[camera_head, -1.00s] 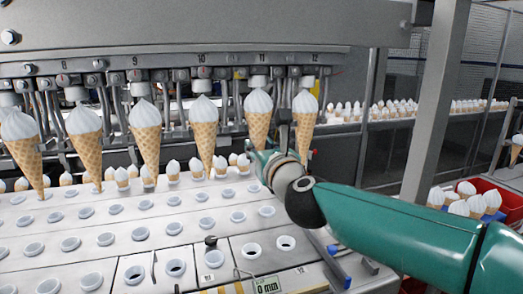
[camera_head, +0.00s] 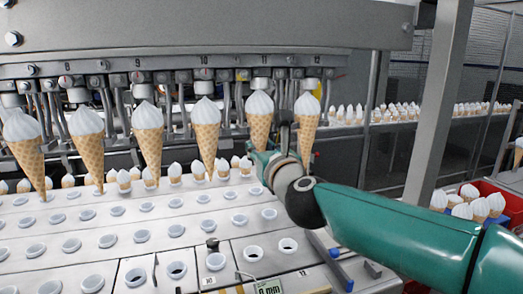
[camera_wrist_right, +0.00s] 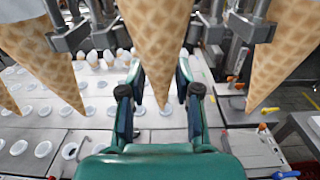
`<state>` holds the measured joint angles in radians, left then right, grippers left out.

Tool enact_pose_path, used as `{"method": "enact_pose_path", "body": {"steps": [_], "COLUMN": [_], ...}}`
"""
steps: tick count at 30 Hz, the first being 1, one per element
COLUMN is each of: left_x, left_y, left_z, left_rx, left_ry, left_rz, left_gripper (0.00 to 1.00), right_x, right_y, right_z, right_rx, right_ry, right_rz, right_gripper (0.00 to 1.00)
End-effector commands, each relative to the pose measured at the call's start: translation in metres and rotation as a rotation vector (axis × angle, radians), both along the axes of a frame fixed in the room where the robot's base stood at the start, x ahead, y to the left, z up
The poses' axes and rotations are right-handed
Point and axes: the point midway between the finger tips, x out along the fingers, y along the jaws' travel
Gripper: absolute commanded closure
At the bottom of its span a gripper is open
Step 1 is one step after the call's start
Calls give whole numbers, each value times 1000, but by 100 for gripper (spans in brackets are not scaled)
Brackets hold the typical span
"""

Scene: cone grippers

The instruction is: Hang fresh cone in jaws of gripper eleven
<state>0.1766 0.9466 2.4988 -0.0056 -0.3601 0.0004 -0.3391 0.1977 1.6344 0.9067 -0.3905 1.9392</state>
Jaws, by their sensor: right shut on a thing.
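The cone (camera_head: 260,122) with white swirled top and waffle body hangs upright, point down, below the number 11 on the rail, at gripper eleven (camera_head: 261,84). My right gripper (camera_head: 262,156) is at the lower part of this cone. In the right wrist view the cone (camera_wrist_right: 158,45) comes down between the two fingers of my gripper (camera_wrist_right: 160,82), which is shut on it. The jaws of gripper eleven are partly hidden by the cone's top, so I cannot tell whether they touch it. My left gripper is not in view.
Cones hang on both sides, under 10 (camera_head: 205,135) and 12 (camera_head: 307,125), close to my gripper. Below lies a white plate conveyor (camera_head: 130,220) with round holders. A red crate (camera_head: 507,205) with cones stands at right. A steel post (camera_head: 432,110) rises behind my arm.

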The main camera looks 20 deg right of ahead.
Motion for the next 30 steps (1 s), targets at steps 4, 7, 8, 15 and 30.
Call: {"method": "enact_pose_path", "body": {"steps": [4, 7, 8, 15, 30], "left_x": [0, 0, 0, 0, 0], "left_y": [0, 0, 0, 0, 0], "left_z": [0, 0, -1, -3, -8], "left_rx": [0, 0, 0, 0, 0], "left_ry": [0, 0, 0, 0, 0], "left_rz": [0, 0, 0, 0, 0], "left_gripper": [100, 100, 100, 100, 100], "right_x": [0, 0, 0, 0, 0], "right_y": [0, 0, 0, 0, 0], "right_z": [1, 0, 0, -2, -6], "right_rx": [0, 0, 0, 0, 1], "right_ry": [-1, -1, -1, -1, -1], "right_rz": [0, 0, 0, 0, 0], "right_gripper": [84, 84, 84, 84, 84]}}
